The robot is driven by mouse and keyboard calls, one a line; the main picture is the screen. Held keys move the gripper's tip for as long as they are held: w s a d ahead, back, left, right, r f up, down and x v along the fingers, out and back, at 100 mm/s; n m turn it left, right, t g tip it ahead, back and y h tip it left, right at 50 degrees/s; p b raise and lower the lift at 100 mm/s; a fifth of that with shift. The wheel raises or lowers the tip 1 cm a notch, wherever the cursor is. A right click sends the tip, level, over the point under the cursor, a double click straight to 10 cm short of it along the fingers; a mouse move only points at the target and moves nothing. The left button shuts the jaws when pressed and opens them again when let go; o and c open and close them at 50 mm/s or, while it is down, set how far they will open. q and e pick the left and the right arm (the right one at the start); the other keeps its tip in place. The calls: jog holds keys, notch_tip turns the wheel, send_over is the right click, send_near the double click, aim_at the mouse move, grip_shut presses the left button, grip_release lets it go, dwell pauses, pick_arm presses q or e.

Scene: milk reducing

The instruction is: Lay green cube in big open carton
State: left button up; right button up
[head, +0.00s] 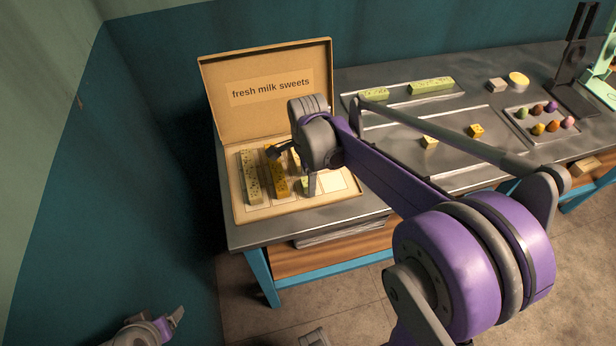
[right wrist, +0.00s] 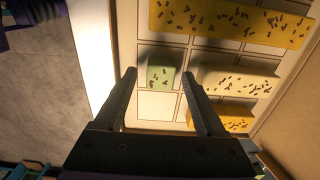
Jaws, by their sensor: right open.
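The big open carton (head: 240,212) stands on the table with its lid up, labelled "fresh milk sweets". The green cube (right wrist: 160,76) is in one of its grid compartments, near the front edge; in the head view it (head: 305,187) is partly hidden by my gripper. My right gripper (head: 294,170) is over the carton. In the right wrist view its open fingers (right wrist: 158,80) stand on either side of the cube, with gaps on both sides. My left gripper (head: 172,322) is at the lower left of the head view, away from the table; its jaw state is unclear.
Long yellow and cream bars (head: 276,175) lie in the carton beside the cube. Trays with green bars (head: 431,86) and small yellow cubes (head: 476,130) lie to the right. A tray of coloured sweets (head: 538,128) is farther right. The upright lid (head: 268,62) borders the carton's back.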

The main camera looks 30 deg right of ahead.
notch_tip(320, 180, up, 12)
jog(key=f, duration=0.1)
jog(key=s+a+f+n+t, duration=0.2)
jog(key=s+f+n, duration=0.3)
jog(key=s+n, duration=0.3)
jog(key=s+a+f+n+t, duration=0.3)
jog(key=s+n, duration=0.4)
jog(key=n, duration=0.5)
notch_tip(320, 180, down, 2)
jog(key=shift+s+a+n+p, duration=0.3)
jog(key=shift+s+a, duration=0.1)
jog(key=shift+a, duration=0.5)
